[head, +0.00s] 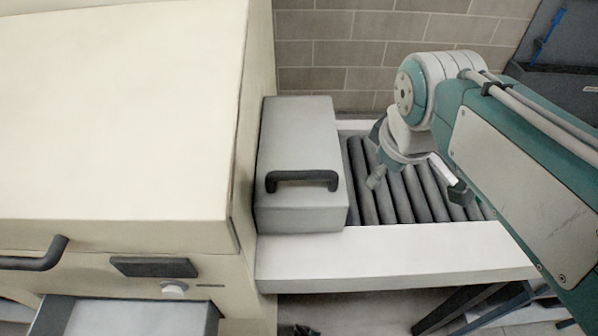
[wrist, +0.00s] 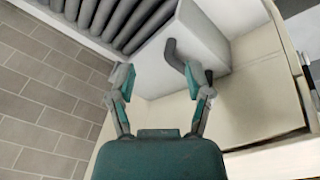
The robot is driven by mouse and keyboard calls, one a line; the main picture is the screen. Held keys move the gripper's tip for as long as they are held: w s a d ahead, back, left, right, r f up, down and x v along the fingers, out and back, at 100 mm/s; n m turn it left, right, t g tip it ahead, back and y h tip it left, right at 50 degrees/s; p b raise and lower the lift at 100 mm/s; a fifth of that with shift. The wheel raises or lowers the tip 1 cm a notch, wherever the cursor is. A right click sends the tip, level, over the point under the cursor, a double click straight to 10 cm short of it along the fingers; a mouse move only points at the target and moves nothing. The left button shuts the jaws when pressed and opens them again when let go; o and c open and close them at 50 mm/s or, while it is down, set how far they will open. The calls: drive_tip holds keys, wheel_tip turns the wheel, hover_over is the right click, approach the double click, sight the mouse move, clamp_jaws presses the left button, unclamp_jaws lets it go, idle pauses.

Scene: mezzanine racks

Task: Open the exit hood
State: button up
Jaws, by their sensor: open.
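The exit hood (head: 300,135) is a grey box cover with a black bar handle (head: 302,178) on its sloping top. It sits down over the roller conveyor, against the cream machine, and looks closed. My gripper (head: 415,183) is open and empty above the rollers, to the right of the hood and apart from it. In the wrist view the hood (wrist: 205,38) is beyond my gripper (wrist: 160,82). The dark handle (wrist: 172,52) shows up and right of centre there, partly hidden behind the right finger.
The cream machine (head: 110,110) fills the left, with another black handle (head: 35,258) on its front. The roller conveyor (head: 405,190) has a white side rail (head: 390,252). A block wall (head: 370,45) stands behind. The space between my gripper and the hood looks clear.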

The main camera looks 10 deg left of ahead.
sight(306, 172)
drive_tip(key=w+a+n+g, duration=0.2)
drive_tip(key=w+a+n, duration=0.2)
drive_tip(key=a+n, duration=0.7)
drive_tip(key=shift+m, duration=0.8)
drive_tip(key=f, duration=0.3)
drive_tip(key=w+a+f, duration=0.1)
drive_tip(key=f, duration=0.3)
drive_tip(key=w+a+f, duration=0.1)
drive_tip(key=f, duration=0.2)
drive_tip(key=shift+a+f, duration=0.15)
drive_tip(key=shift+f, duration=0.25)
clamp_jaws()
